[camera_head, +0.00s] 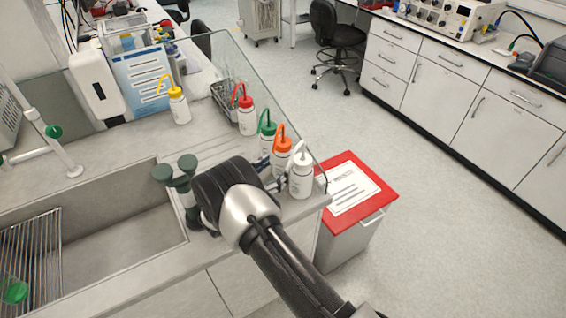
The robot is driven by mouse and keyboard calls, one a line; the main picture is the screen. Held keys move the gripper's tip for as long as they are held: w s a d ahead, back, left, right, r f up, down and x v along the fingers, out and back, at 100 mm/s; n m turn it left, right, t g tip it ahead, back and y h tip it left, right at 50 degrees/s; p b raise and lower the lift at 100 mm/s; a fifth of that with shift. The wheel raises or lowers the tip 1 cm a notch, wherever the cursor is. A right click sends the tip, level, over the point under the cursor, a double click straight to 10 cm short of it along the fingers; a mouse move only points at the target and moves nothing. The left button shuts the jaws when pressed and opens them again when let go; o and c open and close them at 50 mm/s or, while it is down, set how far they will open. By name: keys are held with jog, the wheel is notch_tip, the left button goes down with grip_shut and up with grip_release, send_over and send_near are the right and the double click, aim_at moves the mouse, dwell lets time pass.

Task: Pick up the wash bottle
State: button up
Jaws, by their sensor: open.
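Several white wash bottles with coloured caps and bent spouts stand upright along the counter's edge: yellow-capped (179,108), red-capped (247,119), green-capped (266,142), orange-capped (281,158) and white-capped (301,178). My gripper (273,173) reaches in from the lower right, above the counter corner. It is open, with its fingers pointing at the orange-capped bottle, close to its lower part. My wrist hides part of the fingers, so I cannot tell whether they touch the bottle. The white-capped bottle stands just right of the fingers.
A clear screen (285,105) runs behind the bottles. A wire basket (222,98) stands near the red-capped bottle. A red-lidded bin (381,185) stands right of the counter.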

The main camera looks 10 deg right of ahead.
jog(key=b+x, duration=0.1)
jog(key=x, duration=0.4)
jog(key=shift+w+a+r, duration=0.1)
jog(key=shift+r, duration=0.1)
jog(key=c, duration=0.6)
